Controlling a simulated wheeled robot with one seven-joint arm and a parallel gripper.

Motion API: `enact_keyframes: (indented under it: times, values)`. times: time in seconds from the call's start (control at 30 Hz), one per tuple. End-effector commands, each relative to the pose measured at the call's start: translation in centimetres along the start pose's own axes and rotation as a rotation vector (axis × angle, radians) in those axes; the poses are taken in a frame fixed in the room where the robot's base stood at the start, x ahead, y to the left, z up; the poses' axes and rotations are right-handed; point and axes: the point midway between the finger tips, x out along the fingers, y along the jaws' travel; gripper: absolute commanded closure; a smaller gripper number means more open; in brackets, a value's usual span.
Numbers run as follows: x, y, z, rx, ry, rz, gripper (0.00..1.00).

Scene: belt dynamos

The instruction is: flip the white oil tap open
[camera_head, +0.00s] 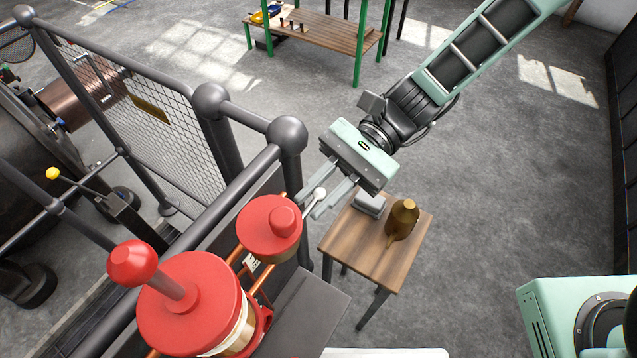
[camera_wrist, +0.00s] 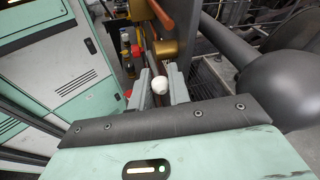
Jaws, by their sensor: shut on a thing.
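The white oil tap's round knob (camera_head: 318,193) sits on a short light stem beside the smaller red-capped cylinder (camera_head: 262,222). My gripper (camera_head: 311,207) reaches down to it from the upper right, with a finger on either side of the knob, shut on it. In the wrist view the white knob (camera_wrist: 160,85) lies between the two grey fingertips (camera_wrist: 159,92). The tap's body is mostly hidden behind the cylinder and the fingers.
A larger red cylinder (camera_head: 190,310) with a red ball-topped plunger stands at the lower left. Dark railing (camera_head: 287,135) runs close to my gripper's left. A small wooden table (camera_head: 365,240) holds a brown oil can (camera_head: 402,220) and a grey block. Open floor lies to the right.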

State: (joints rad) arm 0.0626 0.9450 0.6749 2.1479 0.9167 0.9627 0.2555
Motion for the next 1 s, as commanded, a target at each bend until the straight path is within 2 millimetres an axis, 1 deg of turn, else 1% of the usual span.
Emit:
enact_keyframes:
  times: [0.03, 0.37, 0.4, 0.43, 0.77, 0.87, 0.97, 1.0]
  values:
    - [-0.1, 0.0, 0.4, -0.002, 0.015, 0.003, 1.00]
    - [-0.1, 0.0, 0.1, -0.007, 0.029, 0.004, 1.00]
    - [-0.1, 0.0, 0.1, -0.007, 0.029, 0.004, 0.76]
    - [-0.1, 0.0, 0.1, -0.006, 0.029, 0.004, 0.73]
    - [-0.3, 0.0, 0.1, -0.008, 0.028, 0.003, 0.73]
    - [-1.2, -0.1, 0.0, -0.009, 0.030, 0.000, 0.73]
    - [-2.9, -0.1, 0.0, -0.009, 0.032, -0.001, 0.73]
    - [-3.8, -0.1, 0.0, -0.010, 0.031, -0.001, 0.73]
